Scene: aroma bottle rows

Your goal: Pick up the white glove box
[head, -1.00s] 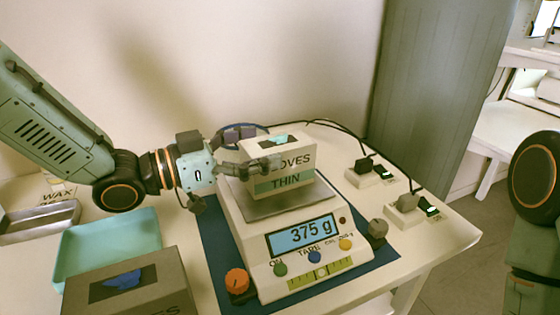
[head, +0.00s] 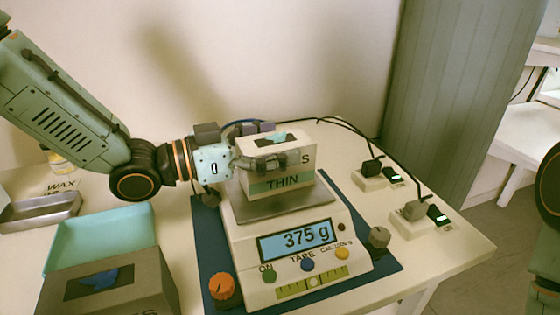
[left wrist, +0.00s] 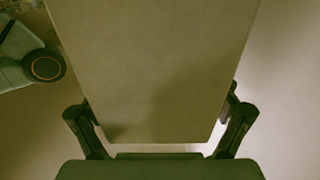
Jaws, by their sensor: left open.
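The white glove box (head: 306,178), with a green band reading "THIN" and a dark opening on top with pale-green glove material, stands upright on the scale's metal plate (head: 250,212). The scale (head: 330,262) reads 375 g. My left gripper (head: 268,160) reaches it from the left; one finger lies across its near face and hides most of the upper lettering. In the left wrist view the open fingers (left wrist: 160,125) lie on either side of the box's wide face (left wrist: 155,60). Whether they touch it I cannot tell. My right gripper is out of view.
A grey glove box (head: 150,292) with blue material on top stands at front left. Behind it are a teal tray (head: 100,236) and a metal tray (head: 40,212). Power sockets (head: 425,218) with cables lie right of the scale. The table's right edge is near.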

